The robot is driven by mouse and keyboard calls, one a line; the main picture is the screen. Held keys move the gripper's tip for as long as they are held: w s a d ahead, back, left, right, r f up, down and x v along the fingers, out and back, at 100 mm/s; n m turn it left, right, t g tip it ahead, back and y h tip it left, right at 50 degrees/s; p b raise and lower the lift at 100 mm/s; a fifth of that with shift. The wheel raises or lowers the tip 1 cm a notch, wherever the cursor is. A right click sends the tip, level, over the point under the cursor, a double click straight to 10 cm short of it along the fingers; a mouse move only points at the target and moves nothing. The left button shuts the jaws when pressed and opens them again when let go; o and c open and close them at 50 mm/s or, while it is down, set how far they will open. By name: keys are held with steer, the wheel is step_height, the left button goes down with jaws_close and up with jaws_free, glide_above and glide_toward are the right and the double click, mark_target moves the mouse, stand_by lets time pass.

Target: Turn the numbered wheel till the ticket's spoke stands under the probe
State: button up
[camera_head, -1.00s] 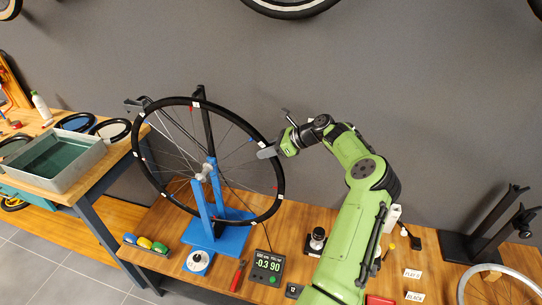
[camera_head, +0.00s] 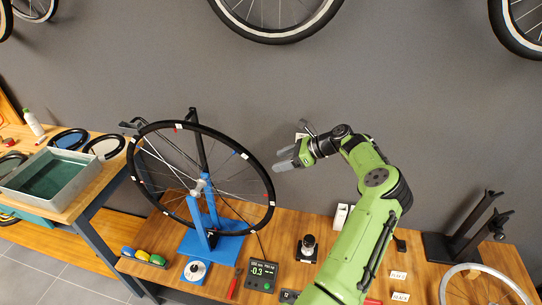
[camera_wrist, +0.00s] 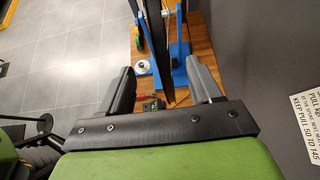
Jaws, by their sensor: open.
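The spoked wheel (camera_head: 262,170) has a black rim with small red, blue and white marks. It stands upright in a blue truing stand (camera_head: 208,240). My gripper (camera_head: 283,163) is open and empty, just right of the wheel's upper right rim. In the wrist view my gripper (camera_wrist: 163,75) has its two grey fingers spread, with the dark rim (camera_wrist: 158,48) seen in the gap beyond them. I cannot tell how far they are from it. A meter (camera_head: 263,276) on the bench reads about -0.3. The numbers, the probe and the ticket cannot be made out surely.
A blue-based dial (camera_head: 195,271), a tray of coloured pieces (camera_head: 143,257) and red-handled pliers (camera_head: 234,284) lie near the stand. A small black-and-silver device (camera_head: 307,248) stands right of the meter. A black stand (camera_head: 470,240) is far right. A printed sign (camera_wrist: 312,115) hangs on the wall.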

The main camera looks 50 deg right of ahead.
mark_target(258, 167)
steer(key=b+x, duration=0.4)
steer(key=x, duration=0.6)
steer(key=shift+w+a+f, duration=0.15)
steer(key=shift+w+f, duration=0.05)
steer(key=shift+s+r+p, duration=0.1)
steer(key=shift+r+p, duration=0.25)
steer(key=shift+p, duration=0.2)
steer(key=shift+f, duration=0.1)
steer(key=shift+c, duration=0.2)
